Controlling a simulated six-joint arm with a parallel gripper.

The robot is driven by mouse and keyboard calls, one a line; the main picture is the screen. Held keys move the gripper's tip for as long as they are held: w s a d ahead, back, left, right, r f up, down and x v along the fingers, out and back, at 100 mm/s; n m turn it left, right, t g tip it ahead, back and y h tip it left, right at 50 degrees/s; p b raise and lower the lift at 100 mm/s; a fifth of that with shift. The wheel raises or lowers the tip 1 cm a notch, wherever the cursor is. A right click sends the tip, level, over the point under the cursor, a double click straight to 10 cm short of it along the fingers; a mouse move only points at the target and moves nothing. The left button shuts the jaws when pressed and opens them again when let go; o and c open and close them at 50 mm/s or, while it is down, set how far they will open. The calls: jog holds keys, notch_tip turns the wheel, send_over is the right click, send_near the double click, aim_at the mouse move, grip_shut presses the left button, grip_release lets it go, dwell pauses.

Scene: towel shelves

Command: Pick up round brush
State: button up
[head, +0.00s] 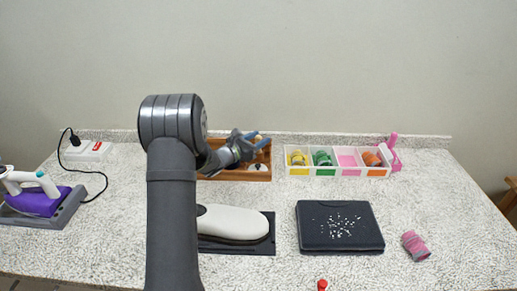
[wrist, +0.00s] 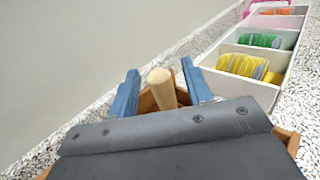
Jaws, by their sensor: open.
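A light wooden handle with a rounded end (wrist: 161,88), likely the round brush, stands up from the brown wooden tray (wrist: 290,140) in the wrist view. In the head view, the handle's tan end (head: 257,138) shows beside my gripper (head: 252,141), above the wooden tray (head: 207,175). My gripper (wrist: 160,70) is open, with one blue finger on each side of the handle. I cannot tell whether either finger touches it. The brush's lower part is hidden by the gripper body. A small dark and white object (head: 258,167) lies in the tray's right part.
A white divided box (head: 338,172) with coloured rolls stands close to the tray's right. A white padded board (head: 235,222), black case (head: 340,228) and pink roll (head: 415,245) lie nearer. A purple iron (head: 38,202) and power strip (head: 88,151) are left. The wall is behind.

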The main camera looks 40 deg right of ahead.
jog(key=shift+d, duration=0.2)
grip_shut()
jog(key=shift+r, duration=0.1)
